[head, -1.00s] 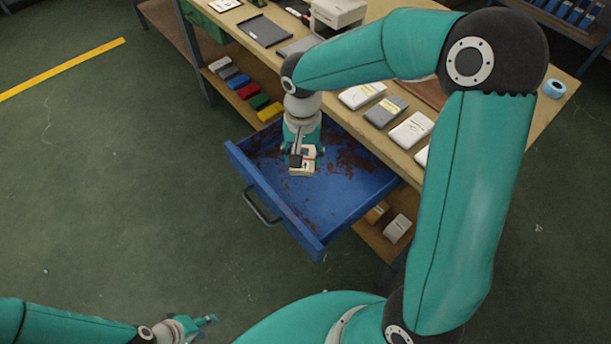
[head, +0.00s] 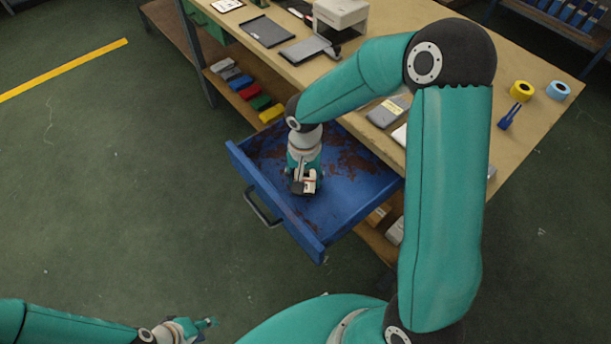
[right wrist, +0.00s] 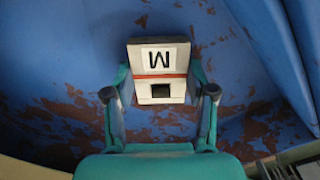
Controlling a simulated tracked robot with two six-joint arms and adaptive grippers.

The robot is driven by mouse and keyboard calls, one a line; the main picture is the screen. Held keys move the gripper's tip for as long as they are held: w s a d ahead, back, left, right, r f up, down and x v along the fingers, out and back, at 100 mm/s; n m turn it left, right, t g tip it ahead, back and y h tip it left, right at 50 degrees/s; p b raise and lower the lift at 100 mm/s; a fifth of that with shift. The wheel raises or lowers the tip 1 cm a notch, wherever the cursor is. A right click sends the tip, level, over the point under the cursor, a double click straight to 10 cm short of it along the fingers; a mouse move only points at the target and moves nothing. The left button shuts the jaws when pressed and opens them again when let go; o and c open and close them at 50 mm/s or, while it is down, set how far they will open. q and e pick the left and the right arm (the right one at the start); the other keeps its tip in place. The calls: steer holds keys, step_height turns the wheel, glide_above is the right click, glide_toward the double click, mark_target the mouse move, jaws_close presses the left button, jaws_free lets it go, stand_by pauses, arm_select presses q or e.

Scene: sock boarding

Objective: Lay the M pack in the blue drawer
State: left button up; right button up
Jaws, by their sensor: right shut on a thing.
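The M pack (right wrist: 159,72) is a small white block with a black M label, a red stripe and a dark square window. In the right wrist view it sits between the two fingers of my right gripper (right wrist: 160,94), which is shut on it. In the head view the pack (head: 310,182) and the right gripper are inside the open blue drawer (head: 345,203), low over its floor. I cannot tell whether the pack touches the floor. My left gripper (head: 207,323) is at the bottom left, away from the drawer; its fingers are too small to read.
The drawer floor has brown worn patches and no other packs show on it. The wooden bench (head: 530,85) stands behind, with a grey pack (head: 387,112), a yellow tape roll (head: 522,91) and a blue one (head: 558,90). Coloured packs (head: 260,102) lie on the lower shelf.

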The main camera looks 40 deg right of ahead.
steer(key=o, duration=1.2)
steer(key=shift+c, duration=0.2)
steer(key=shift+r, duration=0.1)
steer(key=shift+r, duration=0.2)
step_height(320, 180, up, 12)
steer(key=p, duration=0.1)
steer(key=shift+f, duration=0.25)
